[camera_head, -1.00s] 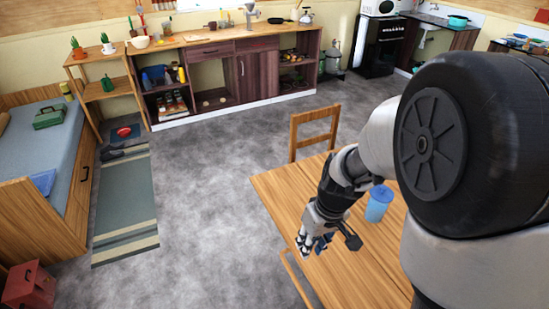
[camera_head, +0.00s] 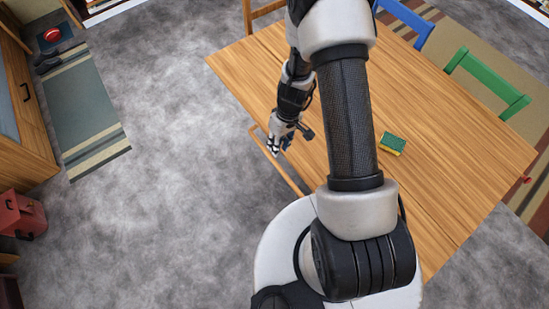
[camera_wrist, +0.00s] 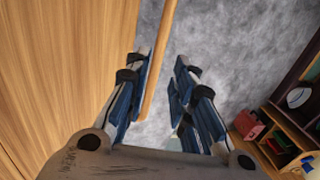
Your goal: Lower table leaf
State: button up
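The wooden table (camera_head: 450,165) has a flat, level top with a visible seam; I cannot tell which part is the leaf. A thin wooden bar (camera_head: 268,158) runs along just outside its left edge. The bar also shows in the wrist view (camera_wrist: 163,50), beside the table top (camera_wrist: 60,60). My gripper (camera_head: 274,149) is at the table's left edge, near the bar. In the wrist view my gripper (camera_wrist: 162,78) has its blue-padded fingers apart, and the bar passes in the gap between them. I cannot tell whether they touch it.
A green and yellow sponge (camera_head: 392,144) lies on the table. A blue chair (camera_head: 405,22) and a green chair (camera_head: 487,80) stand on the far right side. A red toolbox (camera_head: 20,215) is on the floor at left. Grey floor left of the table is clear.

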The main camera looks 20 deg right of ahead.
aim_at(274, 160)
jog(key=f+b, duration=0.1)
jog(key=f, duration=0.1)
jog(key=a+f+b, duration=0.1)
jog(key=f, duration=0.5)
jog(key=shift+s+a+f+b, duration=0.2)
jog(key=shift+s+a+b, duration=0.05)
jog(key=shift+b, duration=0.15)
jog(key=shift+c, duration=0.6)
grip_shut()
